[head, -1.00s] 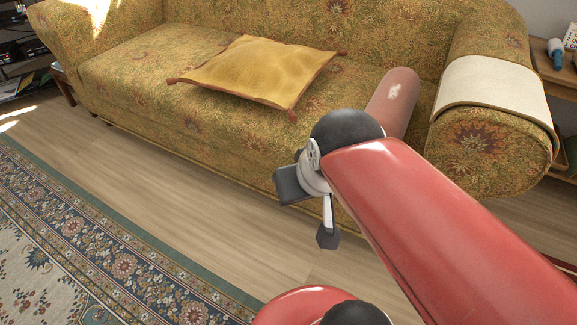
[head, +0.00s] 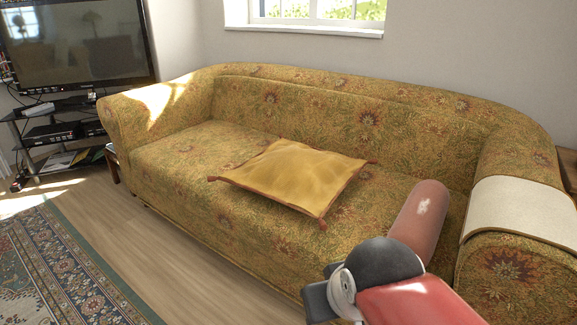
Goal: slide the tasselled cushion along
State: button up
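The yellow tasselled cushion (head: 293,175) lies flat on the sofa seat, a little right of the seat's middle. It has a reddish-brown edge and tassels at its corners. Its near corner is close to the seat's front edge. The patterned gold sofa (head: 175,160) runs across the view. My gripper (head: 318,300) shows only in part at the bottom, in front of the sofa and below the cushion in the picture, apart from it. The rest is cut off by the frame edge, so its opening is hidden.
A cream cloth (head: 520,208) covers the sofa's right arm. A television (head: 75,45) and a black media stand (head: 60,135) are at the left. A patterned rug (head: 60,270) lies on the wooden floor (head: 190,270), with open floor before the sofa. My red arm fills the lower right.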

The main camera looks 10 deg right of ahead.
aim_at(304, 178)
jog(key=i+j+z, duration=0.15)
jog(key=i+j, duration=0.15)
jog(key=i+j+z, duration=0.15)
jog(key=i+j, duration=0.25)
jog(key=i+j+z, duration=0.15)
jog(key=i+j, duration=0.25)
jog(key=i+j+z, duration=0.15)
jog(key=i+j, duration=0.2)
jog(key=i+j+z, duration=0.15)
jog(key=i+j, duration=0.15)
jog(key=j, duration=0.25)
jog(key=i+j+z, duration=0.15)
jog(key=j, duration=0.35)
jog(key=i, duration=0.1)
